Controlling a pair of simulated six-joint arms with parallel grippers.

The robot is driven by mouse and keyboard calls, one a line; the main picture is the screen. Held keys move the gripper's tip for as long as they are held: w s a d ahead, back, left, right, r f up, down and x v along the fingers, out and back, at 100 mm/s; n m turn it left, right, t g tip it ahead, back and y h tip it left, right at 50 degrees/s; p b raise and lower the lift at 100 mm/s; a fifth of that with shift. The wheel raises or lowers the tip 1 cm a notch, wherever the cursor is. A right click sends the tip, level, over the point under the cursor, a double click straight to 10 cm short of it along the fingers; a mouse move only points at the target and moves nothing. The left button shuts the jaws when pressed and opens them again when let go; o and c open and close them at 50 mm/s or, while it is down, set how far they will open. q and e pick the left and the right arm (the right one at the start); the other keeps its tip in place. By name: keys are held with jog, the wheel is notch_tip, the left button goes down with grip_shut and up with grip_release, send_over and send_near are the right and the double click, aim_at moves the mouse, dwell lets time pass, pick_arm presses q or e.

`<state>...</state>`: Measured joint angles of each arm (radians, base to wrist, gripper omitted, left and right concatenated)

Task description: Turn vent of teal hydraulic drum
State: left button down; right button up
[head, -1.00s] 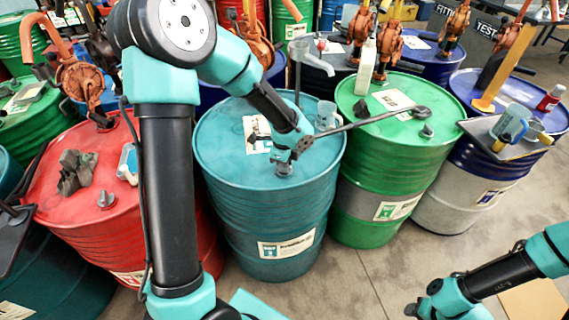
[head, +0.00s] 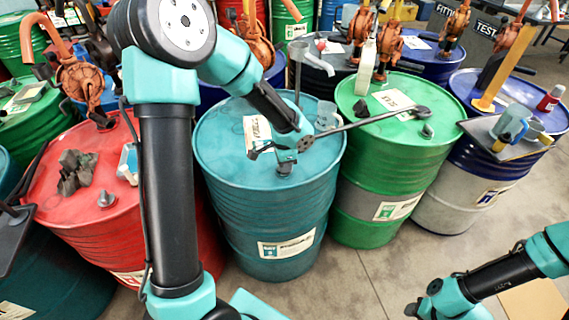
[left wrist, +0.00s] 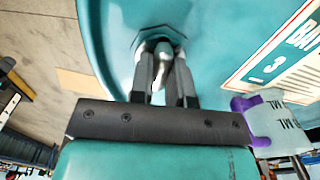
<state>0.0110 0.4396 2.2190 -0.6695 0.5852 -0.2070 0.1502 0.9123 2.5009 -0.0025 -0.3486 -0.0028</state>
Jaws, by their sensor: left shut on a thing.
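The teal drum (head: 265,210) stands upright in the middle of the head view, with a white label on its top. Its vent (head: 285,168) is a small grey fitting near the front of the lid. My left gripper (head: 287,157) points down onto the vent from above. In the left wrist view the two fingers (left wrist: 162,80) are closed around the vent's pale top (left wrist: 162,52).
A clear jug (head: 327,115) stands at the teal lid's right. A red drum (head: 75,215) stands close on the left. Bare floor (head: 370,270) lies in front at right.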

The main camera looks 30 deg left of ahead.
dwell(0.4)
pick_arm(q)
jog(key=c, duration=1.1)
grip_release()
jog(key=shift+r, duration=0.1)
notch_tip(320, 180, up, 17)
jog(key=shift+r, duration=0.15)
